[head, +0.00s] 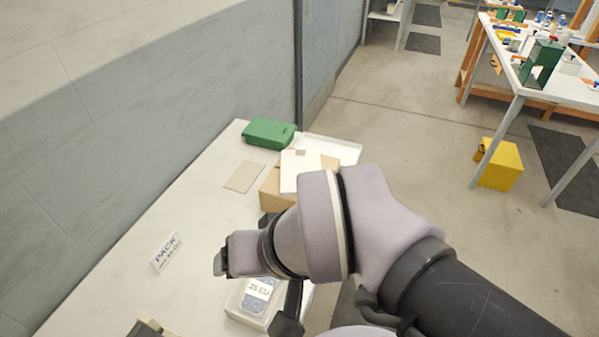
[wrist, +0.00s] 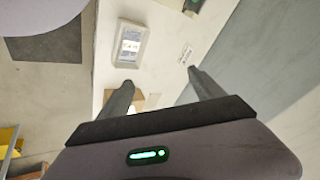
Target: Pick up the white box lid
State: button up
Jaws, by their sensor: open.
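A flat white piece with a small tan block near its far edge, which looks like the white box lid (head: 294,176), lies over a cardboard box (head: 270,191) in the head view. My forearm and wrist cover its near right part. A white box (head: 240,314) with a blue labelled pack in it stands nearer on the table; the wrist view shows it too (wrist: 117,54). My gripper (wrist: 160,78) is open with nothing between its fingers, above the table. In the wrist view a bit of cardboard shows between the fingers; I cannot make out the lid there.
A shallow white tray (head: 343,150) sits behind the cardboard box. A green case (head: 269,132) and a beige sheet (head: 244,177) lie on the table (head: 197,205).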

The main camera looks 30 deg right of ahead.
aim_at(293, 162)
jog(key=i+l+u, duration=0.4)
jog(key=l, duration=0.65)
jog(key=i+l+u, duration=0.1)
jog(key=l+u, duration=0.3)
jog(key=l, duration=0.6)
jog(key=l+u, duration=0.4)
jog(key=l, duration=0.75)
